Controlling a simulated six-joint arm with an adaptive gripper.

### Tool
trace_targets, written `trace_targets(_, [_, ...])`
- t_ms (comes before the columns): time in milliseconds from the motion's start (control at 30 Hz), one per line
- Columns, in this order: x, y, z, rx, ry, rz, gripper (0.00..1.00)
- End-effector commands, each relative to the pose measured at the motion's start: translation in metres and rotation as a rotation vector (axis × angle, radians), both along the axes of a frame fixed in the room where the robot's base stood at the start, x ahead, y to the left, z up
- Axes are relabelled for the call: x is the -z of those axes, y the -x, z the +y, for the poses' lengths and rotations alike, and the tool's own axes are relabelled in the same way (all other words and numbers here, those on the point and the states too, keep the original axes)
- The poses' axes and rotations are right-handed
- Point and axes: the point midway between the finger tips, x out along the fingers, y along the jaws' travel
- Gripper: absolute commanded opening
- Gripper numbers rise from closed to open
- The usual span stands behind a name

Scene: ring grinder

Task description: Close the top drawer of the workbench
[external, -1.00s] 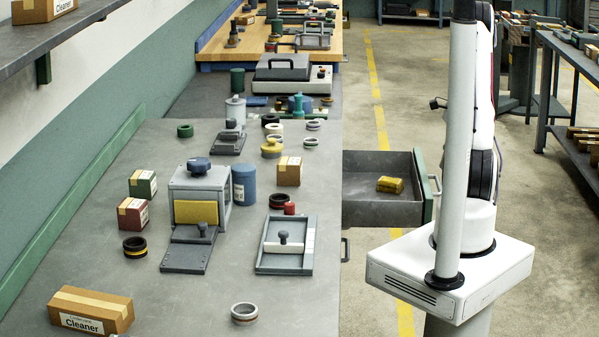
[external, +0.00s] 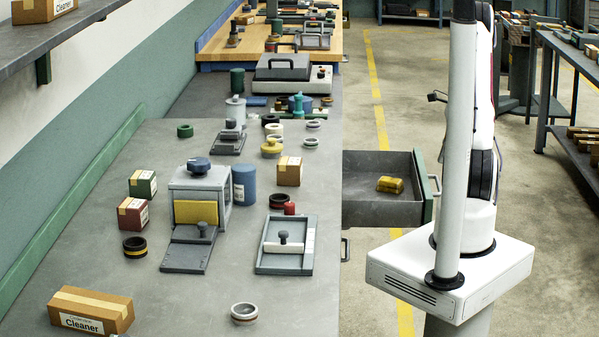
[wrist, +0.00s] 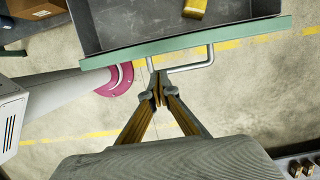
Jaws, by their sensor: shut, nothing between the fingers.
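The top drawer (external: 380,208) of the workbench (external: 100,235) stands pulled out to the right. It has a green front (external: 428,188) with a metal bar handle (external: 436,186). In the wrist view the green front (wrist: 240,36) crosses the top, with its handle (wrist: 192,67) sticking out toward me. My gripper (wrist: 158,84) is shut and empty. Its tips appear just outside the drawer front, near the left end of the handle; I cannot tell if they touch. The fingertips are hidden in the external view.
A yellow object (external: 390,184) lies inside the drawer. A second handle (external: 346,245) sits lower on the bench front. The bench top holds several boxes, rings and fixtures. Open floor with a yellow line (external: 383,130) lies beside the drawer.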

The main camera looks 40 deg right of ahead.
Motion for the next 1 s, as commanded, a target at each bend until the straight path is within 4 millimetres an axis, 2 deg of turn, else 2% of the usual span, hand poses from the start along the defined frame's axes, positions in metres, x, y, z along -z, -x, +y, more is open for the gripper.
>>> trace_targets(267, [0.021, -0.004, 0.004, 0.0, -0.002, 0.001, 0.0])
trace_targets(700, [0.075, -0.013, 0.014, -0.001, -0.002, 0.0, 0.0])
trace_targets(1000, [0.093, -0.017, 0.017, -0.001, -0.001, -0.001, 0.0])
